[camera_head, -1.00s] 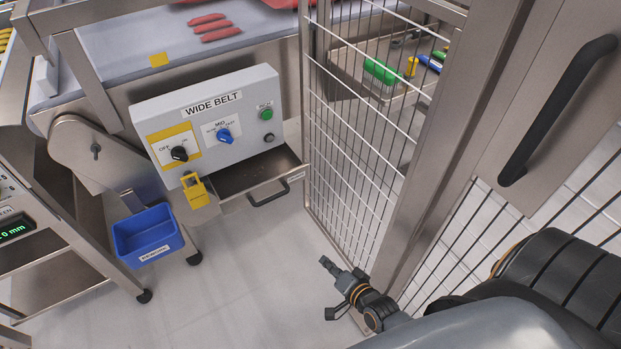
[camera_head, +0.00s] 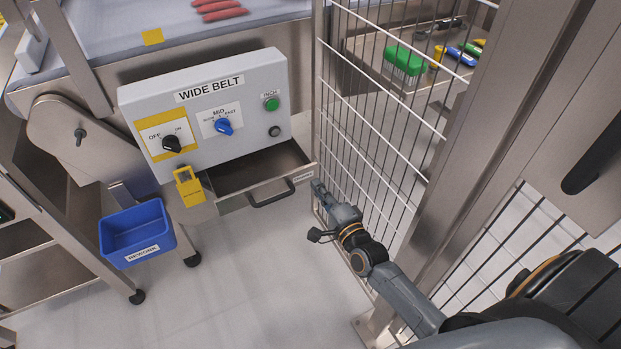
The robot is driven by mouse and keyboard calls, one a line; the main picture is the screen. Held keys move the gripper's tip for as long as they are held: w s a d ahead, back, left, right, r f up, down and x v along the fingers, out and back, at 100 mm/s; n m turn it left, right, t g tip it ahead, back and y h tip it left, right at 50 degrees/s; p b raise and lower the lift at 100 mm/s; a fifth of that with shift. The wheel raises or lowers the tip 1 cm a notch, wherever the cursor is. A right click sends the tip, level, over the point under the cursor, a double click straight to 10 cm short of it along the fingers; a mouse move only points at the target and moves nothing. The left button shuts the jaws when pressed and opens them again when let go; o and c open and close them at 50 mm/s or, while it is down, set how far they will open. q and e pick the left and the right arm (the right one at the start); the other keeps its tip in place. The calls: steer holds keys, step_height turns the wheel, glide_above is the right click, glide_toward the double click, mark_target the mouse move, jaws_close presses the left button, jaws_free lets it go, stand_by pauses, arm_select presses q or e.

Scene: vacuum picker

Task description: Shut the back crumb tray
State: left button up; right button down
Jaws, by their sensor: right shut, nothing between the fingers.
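The crumb tray (camera_head: 283,190) is a metal drawer under the grey WIDE BELT control box (camera_head: 202,122). It is pulled out toward me, with a dark handle on its front and a small label at the front's right end. Its dark inside shows. My right gripper (camera_head: 316,211) is just to the right of the tray front and a little below it, close to the wire fence. It is shut and empty, and I cannot tell whether it touches the tray. My left gripper is not in view.
A wire mesh fence (camera_head: 370,130) with a metal post (camera_head: 455,190) stands close along my right arm's right side. A blue REWORK bin (camera_head: 137,233) and a yellow padlock (camera_head: 188,188) are left of the tray. The floor (camera_head: 270,285) in front is clear.

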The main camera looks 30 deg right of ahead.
mark_target(305, 169)
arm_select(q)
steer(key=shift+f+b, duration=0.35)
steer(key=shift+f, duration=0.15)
arm_select(e)
steer(key=w, duration=0.5)
steer(key=shift+a, duration=0.1)
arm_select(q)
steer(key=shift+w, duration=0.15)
